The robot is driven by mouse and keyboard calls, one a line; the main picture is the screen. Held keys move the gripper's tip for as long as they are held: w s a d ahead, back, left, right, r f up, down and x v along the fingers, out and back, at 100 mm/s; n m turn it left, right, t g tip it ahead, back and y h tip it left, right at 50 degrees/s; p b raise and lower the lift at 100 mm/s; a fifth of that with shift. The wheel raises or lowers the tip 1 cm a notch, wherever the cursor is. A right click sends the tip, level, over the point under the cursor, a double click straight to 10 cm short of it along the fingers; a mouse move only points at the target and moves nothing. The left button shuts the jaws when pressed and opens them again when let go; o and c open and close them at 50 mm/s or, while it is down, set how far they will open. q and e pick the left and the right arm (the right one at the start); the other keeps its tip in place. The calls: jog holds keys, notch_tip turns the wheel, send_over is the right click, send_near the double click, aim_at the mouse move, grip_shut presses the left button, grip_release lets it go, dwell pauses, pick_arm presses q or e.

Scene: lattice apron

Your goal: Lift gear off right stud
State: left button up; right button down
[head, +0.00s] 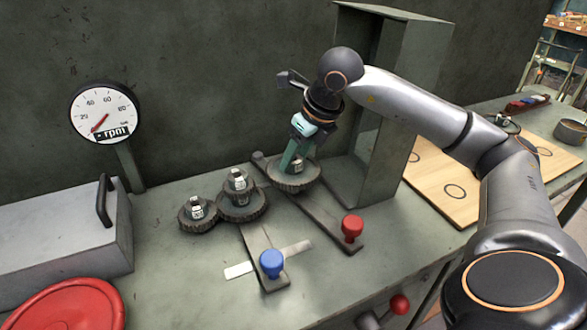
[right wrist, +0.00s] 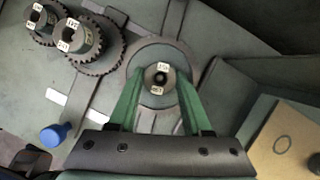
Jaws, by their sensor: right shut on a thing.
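A dark toothed gear (head: 294,184), the rightmost of the gears, is at the right stud beside the cabinet's foot. My right gripper (head: 298,160) reaches down over it, with its green fingers at the gear's hub. In the right wrist view the gear (right wrist: 160,45) shows with its labelled hub (right wrist: 160,78) between the two fingers of the gripper (right wrist: 161,84). The gripper is shut on the hub. I cannot tell whether the gear is clear of the plate below. My left gripper is not in view.
Left of it sit a stacked gear pair (head: 243,207) and a smaller gear (head: 198,222), close together. A red knob (head: 352,228) and blue knob (head: 271,262) stand in front. A tall open cabinet (head: 345,150) is close on the right; a wooden board (head: 450,172) lies beyond.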

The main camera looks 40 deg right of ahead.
dwell(0.4)
jog(key=shift+w+r, duration=0.1)
jog(key=shift+r, duration=0.45)
notch_tip(320, 180, up, 9)
jog(key=p, duration=0.3)
jog(key=shift+p, duration=0.3)
